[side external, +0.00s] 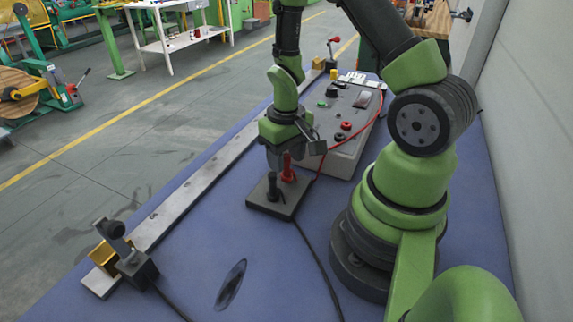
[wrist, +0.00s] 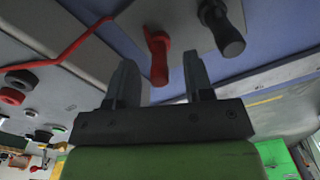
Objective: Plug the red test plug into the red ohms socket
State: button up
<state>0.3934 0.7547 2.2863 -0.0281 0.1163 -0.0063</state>
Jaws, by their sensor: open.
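The red test plug (side external: 288,170) stands upright in a dark holder block (side external: 262,207), beside a black plug (side external: 272,188). My gripper (side external: 284,156) is over the block at the red plug, pointing down. In the wrist view the red plug (wrist: 158,58) shows between my two open fingers (wrist: 160,66), with space visible at both sides; I cannot tell whether either finger touches it. The black plug (wrist: 222,28) is outside the right finger. The red socket (side external: 347,126) is on top of the grey meter box (side external: 345,155); it also shows in the wrist view (wrist: 12,96).
A black cable (side external: 318,258) runs from the block to the front. A metal rail (side external: 190,192) with a clamp (side external: 128,250) lies left.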

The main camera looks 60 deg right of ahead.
jog(key=shift+f, duration=0.9)
grip_shut()
jog(key=shift+r, duration=0.15)
jog(key=r, duration=0.6)
jog(key=d+r, duration=0.1)
jog(key=r, duration=0.2)
jog(key=shift+r, duration=0.25)
jog(key=s+d+r+m, duration=0.1)
jog(key=s+d+m, duration=0.3)
jog(key=d, duration=0.4)
jog(key=s+d+r+m, duration=0.2)
jog(key=s+d+m, duration=0.1)
jog(key=d, duration=0.5)
jog(key=shift+s+d+r+m, duration=0.25)
jog(key=shift+s+m, duration=0.15)
jog(key=shift+m, duration=0.5)
